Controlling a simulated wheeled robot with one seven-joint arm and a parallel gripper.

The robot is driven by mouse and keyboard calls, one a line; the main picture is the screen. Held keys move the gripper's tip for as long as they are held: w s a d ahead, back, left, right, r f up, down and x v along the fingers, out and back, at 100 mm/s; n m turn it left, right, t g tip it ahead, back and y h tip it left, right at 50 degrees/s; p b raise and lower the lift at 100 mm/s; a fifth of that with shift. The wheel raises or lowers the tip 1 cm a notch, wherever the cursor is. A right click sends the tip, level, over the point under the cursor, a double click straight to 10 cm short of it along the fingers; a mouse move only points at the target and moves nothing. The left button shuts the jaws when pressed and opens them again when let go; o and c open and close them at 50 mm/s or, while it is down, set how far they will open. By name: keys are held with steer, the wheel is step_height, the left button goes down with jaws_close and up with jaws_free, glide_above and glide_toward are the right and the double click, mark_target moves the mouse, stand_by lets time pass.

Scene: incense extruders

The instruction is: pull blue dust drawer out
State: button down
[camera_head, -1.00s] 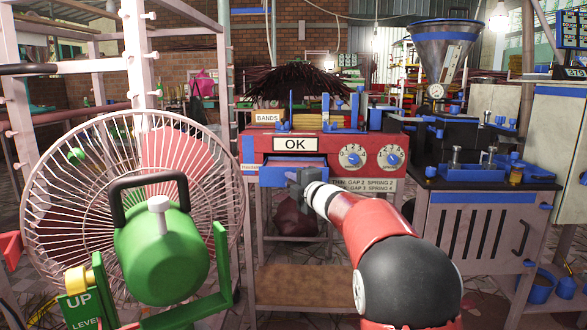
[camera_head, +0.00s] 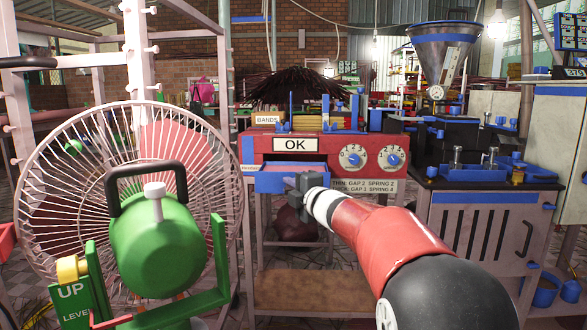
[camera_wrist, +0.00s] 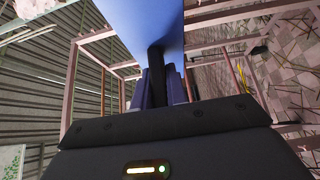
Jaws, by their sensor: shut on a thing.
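The blue dust drawer (camera_head: 280,184) is in the front of the red machine (camera_head: 257,145), below its OK sign, in the head view. It stands out from the machine, with a dark slot and part of its inside showing above its front. My gripper (camera_head: 303,187) is shut at the right part of the drawer front; the exact part it grips is hidden. In the wrist view a large smooth blue surface (camera_wrist: 143,22) fills the top middle. My fingers (camera_wrist: 163,85) reach up against it there.
A green drum (camera_head: 155,245) with a large wire wheel (camera_head: 50,200) stands close at left. A black-topped cabinet (camera_head: 475,225) with a metal funnel (camera_head: 443,48) is at right. A wooden shelf (camera_head: 300,290) lies low below the machine. Open floor shows between the drum and the machine.

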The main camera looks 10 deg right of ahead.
steer(key=shift+s+r, duration=0.1)
steer(key=shift+s+a+r+p, duration=0.2)
steer(key=shift+s+r+p, duration=0.1)
steer(key=shift+s+r, duration=0.55)
steer(key=shift+s+a+r+p, duration=0.25)
steer(key=shift+s+r, duration=0.35)
steer(key=shift+s, duration=0.45)
